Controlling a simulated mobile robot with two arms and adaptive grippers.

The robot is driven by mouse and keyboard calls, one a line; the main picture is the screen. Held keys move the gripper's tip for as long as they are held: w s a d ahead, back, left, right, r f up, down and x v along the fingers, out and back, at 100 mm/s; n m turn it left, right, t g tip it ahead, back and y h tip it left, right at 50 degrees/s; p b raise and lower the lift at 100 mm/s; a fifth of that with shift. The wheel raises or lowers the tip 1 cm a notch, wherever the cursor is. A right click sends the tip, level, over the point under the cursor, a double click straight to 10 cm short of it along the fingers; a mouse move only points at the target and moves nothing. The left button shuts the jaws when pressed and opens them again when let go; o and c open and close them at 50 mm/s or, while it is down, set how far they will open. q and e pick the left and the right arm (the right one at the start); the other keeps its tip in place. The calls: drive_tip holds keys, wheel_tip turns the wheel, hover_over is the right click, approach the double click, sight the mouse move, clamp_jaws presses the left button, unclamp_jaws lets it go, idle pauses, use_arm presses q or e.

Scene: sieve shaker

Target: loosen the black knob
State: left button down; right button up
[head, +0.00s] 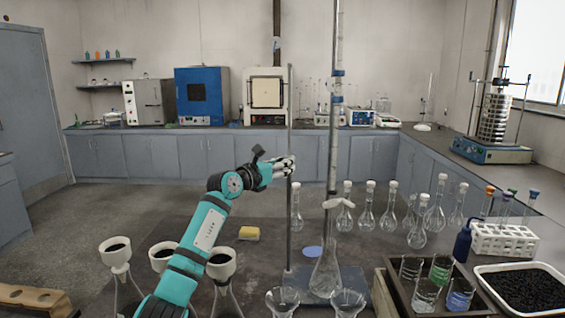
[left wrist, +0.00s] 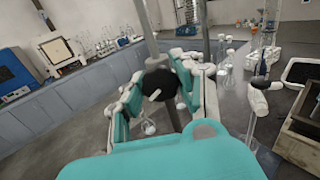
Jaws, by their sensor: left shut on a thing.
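My left gripper (head: 284,167) reaches the upright metal rod (head: 290,110) of a stand in the middle of the head view. In the left wrist view the gripper (left wrist: 160,92) has its teal and white fingers on both sides of a round black knob (left wrist: 158,83) with a small white mark. It is shut on the knob, in front of the rod. In the head view the fingers hide the knob. My right gripper is in neither view.
A glass burette (head: 335,120) stands just right of the rod, with a flask (head: 325,272) below it. Several flasks stand to the right. White funnels (head: 221,263) flank my forearm, and a sieve shaker (head: 490,150) is on the far right bench.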

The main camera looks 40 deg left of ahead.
use_arm(q)
drive_tip(key=c, duration=0.9)
unclamp_jaws()
drive_tip(key=shift+o, duration=0.2)
drive_tip(key=s, duration=1.2)
drive_tip(key=shift+d, duration=0.35)
